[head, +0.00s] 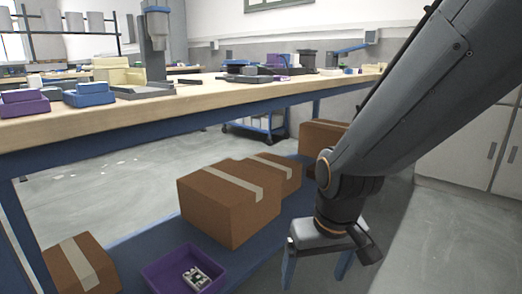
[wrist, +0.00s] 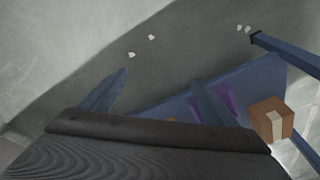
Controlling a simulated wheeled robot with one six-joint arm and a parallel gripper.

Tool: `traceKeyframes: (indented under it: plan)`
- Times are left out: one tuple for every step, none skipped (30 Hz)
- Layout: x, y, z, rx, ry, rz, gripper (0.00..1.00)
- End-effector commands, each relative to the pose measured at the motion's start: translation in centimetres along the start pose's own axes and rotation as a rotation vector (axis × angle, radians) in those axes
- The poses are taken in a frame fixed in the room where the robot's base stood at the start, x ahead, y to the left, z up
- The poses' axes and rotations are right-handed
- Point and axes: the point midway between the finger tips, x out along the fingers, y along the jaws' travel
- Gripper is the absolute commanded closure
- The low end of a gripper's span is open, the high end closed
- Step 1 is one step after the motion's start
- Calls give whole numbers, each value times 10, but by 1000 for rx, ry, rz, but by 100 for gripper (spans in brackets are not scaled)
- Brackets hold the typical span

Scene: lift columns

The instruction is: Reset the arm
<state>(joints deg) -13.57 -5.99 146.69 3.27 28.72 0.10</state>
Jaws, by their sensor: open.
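My arm reaches down from the upper right in the head view. My gripper (head: 318,270) hangs at its end with the two blue fingers spread apart and nothing between them. It is to the right of the cardboard boxes and in front of the blue lower shelf. In the wrist view, my gripper (wrist: 157,92) shows the same two fingers apart, with grey floor and part of the shelf beyond them. The dark gripper body hides the bottom of that view.
A purple bin (head: 161,270) holding a small pale part sits on the blue lower shelf (head: 150,238). A large cardboard box (head: 213,207) and others stand along this shelf. The wooden workbench (head: 60,123) above carries trays and equipment. Open floor (head: 440,250) lies at right.

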Motion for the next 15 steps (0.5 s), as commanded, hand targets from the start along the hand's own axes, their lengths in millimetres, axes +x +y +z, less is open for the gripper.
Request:
traceKeyframes:
  plan:
    - [-7, -15, 3, -33, -5, -12, 18]
    - [-11, -24, 6, -52, -10, -19, 18]
    - [-17, -36, 11, -78, -18, -31, 18]
    - [-21, -46, 15, -100, -24, -40, 18]
    - [-26, -56, 20, -122, -32, -48, 18]
    - [-31, -67, 26, -149, -41, -58, 18]
    - [-35, -74, 30, -167, -47, -66, 18]
    - [-38, -81, 34, -183, -54, -73, 18]
    - [-43, -89, 39, -202, -61, -80, 18]
    - [-46, -94, 43, -216, -67, -86, 18]
    - [-48, -99, 47, -230, -72, -90, 18]
    - [-52, -105, 51, -246, -77, -97, 18]
    - [-54, -109, 55, -258, -82, -101, 18]
    - [-57, -113, 58, -269, -87, -106, 18]
    - [-60, -119, 63, -284, -92, -112, 18]
